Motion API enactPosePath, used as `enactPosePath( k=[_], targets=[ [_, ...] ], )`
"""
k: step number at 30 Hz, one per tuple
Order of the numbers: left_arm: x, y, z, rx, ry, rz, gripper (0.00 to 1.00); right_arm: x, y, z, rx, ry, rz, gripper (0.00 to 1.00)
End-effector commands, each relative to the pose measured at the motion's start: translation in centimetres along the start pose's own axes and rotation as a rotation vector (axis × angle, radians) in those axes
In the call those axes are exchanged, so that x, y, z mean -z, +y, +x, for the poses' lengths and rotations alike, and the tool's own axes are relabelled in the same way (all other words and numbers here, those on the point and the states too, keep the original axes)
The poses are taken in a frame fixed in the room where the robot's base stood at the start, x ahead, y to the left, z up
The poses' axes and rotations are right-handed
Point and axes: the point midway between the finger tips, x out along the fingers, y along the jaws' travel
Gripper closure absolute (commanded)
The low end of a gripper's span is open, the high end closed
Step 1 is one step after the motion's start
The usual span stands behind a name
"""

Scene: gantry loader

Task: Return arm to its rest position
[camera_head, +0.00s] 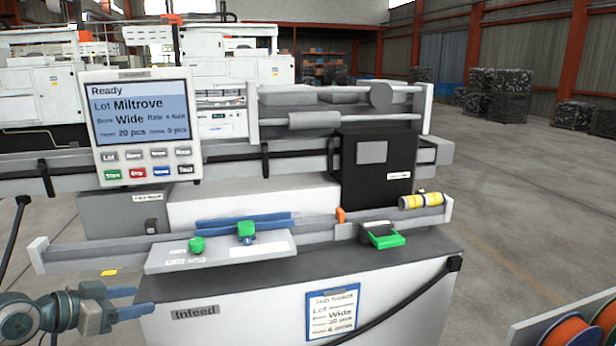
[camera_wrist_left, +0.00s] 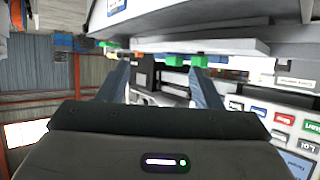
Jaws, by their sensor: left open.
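My left gripper (camera_head: 130,302) comes in from the lower left in the head view. It is low, in front of the white cabinet and below the left end of the infeed rail. Its blue-grey fingers are apart with nothing between them. In the left wrist view the two fingers (camera_wrist_left: 160,80) are spread and empty, with the machine's rail and buttons beyond them, upside down. My right gripper does not show in either view.
A control panel (camera_head: 140,130) reads "Ready". A black cable (camera_head: 400,310) crosses the cabinet front. Orange spools (camera_head: 570,335) stand lower right.

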Motion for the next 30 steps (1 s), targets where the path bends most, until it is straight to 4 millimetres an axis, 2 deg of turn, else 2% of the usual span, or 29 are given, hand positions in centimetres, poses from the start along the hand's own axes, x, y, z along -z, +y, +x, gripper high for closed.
enactPosePath(
  k=[4, 8, 14, 17, 18, 21, 24, 30],
  targets=[
    [-2.9, 1.6, 1.1, -0.001, -0.048, -0.006, 0.41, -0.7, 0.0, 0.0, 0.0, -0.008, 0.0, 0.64],
    [-6.0, 3.5, 2.1, 0.005, -0.103, -0.014, 0.41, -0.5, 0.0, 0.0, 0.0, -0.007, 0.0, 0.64],
    [-12.6, 7.7, 3.4, 0.034, -0.224, -0.039, 0.41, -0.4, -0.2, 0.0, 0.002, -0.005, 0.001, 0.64],
    [-17.0, 10.8, 3.4, 0.069, -0.313, -0.07, 0.41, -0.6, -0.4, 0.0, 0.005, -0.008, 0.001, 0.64],
    [-19.0, 12.3, 3.2, 0.09, -0.356, -0.088, 0.41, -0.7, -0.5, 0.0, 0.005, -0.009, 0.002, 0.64],
    [-23.2, 15.6, 1.9, 0.156, -0.46, -0.138, 0.41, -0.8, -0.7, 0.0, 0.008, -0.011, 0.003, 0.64],
    [-26.0, 17.9, 0.4, 0.22, -0.543, -0.184, 0.41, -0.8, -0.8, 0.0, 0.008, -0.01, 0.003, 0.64],
    [-29.6, 21.1, -2.8, 0.329, -0.673, -0.267, 0.41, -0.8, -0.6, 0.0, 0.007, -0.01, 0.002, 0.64]
  ],
)
